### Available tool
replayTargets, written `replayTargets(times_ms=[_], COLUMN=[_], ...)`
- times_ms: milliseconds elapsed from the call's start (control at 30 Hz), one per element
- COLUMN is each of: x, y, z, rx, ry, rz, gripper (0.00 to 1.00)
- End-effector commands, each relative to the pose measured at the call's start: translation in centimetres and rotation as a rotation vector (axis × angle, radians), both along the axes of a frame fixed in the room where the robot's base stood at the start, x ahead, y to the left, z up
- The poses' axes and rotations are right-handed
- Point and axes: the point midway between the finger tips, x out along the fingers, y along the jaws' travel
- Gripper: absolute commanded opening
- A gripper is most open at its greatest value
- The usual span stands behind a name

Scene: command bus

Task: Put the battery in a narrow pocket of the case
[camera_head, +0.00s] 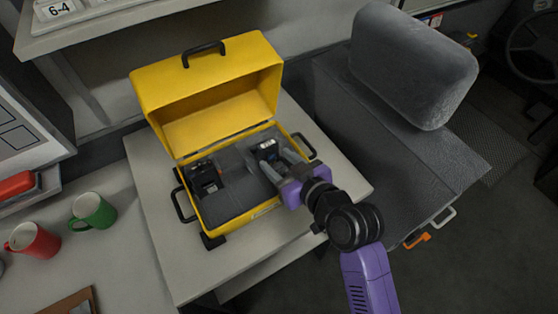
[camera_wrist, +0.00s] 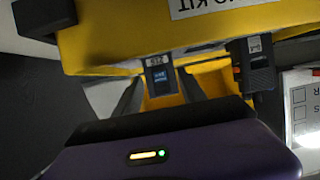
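The yellow case (camera_head: 220,85) stands open on a light table, lid up at the back, with dark grey foam (camera_head: 235,195) inside. A dark battery (camera_head: 267,147) with a pale and blue label is at the tips of my gripper (camera_head: 275,160), over the right part of the case. In the wrist view the battery (camera_wrist: 161,80) sits between the two fingers, which appear to touch its sides. I cannot tell whether its lower end is inside a pocket; the fingers and the viewing angle hide it. A black radio-like device (camera_head: 204,180) is in the left part of the foam.
The case has black side handles (camera_head: 184,205). A green mug (camera_head: 93,211) and a red mug (camera_head: 33,241) stand on the counter at left. A grey seat (camera_head: 415,65) is at the right. The table front (camera_head: 190,270) is clear.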

Motion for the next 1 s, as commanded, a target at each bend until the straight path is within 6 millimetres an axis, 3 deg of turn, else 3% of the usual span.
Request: replayTargets(times_ms=[267, 700, 1000], x=[-0.3, -5.0, -5.8], y=[-0.3, -3.9, -4.4], z=[0.0, 2.3, 2.9], rx=[-0.001, -0.001, 0.0], ry=[0.001, 0.001, 0.0], rz=[-0.001, -0.001, 0.0], gripper=[0.48, 0.48, 0.48])
